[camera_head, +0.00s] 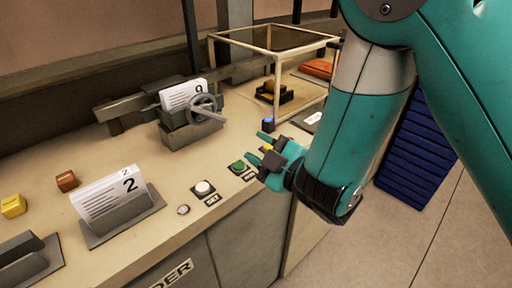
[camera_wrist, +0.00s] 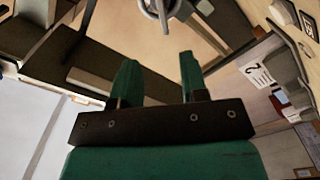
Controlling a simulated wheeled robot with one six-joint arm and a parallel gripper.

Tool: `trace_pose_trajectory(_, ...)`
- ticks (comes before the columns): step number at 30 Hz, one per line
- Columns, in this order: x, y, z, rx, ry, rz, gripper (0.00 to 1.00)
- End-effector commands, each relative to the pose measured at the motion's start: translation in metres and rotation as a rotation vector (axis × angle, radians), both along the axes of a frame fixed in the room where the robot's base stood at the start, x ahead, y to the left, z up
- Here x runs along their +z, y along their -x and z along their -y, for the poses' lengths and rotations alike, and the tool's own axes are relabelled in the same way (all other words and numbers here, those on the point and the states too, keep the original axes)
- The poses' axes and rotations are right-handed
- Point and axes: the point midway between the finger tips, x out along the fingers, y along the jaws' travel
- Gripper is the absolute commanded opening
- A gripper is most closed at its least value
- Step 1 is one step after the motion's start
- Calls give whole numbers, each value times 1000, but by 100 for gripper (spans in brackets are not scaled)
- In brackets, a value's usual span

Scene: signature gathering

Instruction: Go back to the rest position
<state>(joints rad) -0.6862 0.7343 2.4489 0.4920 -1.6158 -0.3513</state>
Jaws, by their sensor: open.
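My gripper (camera_head: 268,158) is at the end of my teal arm, over the front edge of the counter, close to a row of buttons. In the wrist view its two teal fingers (camera_wrist: 158,80) stand apart with nothing between them. A green button (camera_head: 238,166) and a white button (camera_head: 203,188) lie just left of the gripper. A yellow button (camera_head: 266,149) and a blue button (camera_head: 268,124) are partly behind or beside the fingers.
The counter (camera_head: 150,240) holds a stand with a paper marked 2 (camera_head: 112,198), a vise-like device with a handwheel (camera_head: 205,108) holding another paper, and a framed glass case (camera_head: 270,50). Yellow (camera_head: 13,206) and brown (camera_head: 67,181) blocks sit at left. A blue slatted object (camera_head: 420,150) stands right of the arm.

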Motion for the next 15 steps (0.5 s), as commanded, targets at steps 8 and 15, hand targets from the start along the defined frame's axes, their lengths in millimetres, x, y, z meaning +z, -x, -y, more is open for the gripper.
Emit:
trace_pose_trajectory(8,2,-3,3,-22,-5,-23,40)
trace_pose_trajectory(15,15,-24,47,-270,-81,-369,40)
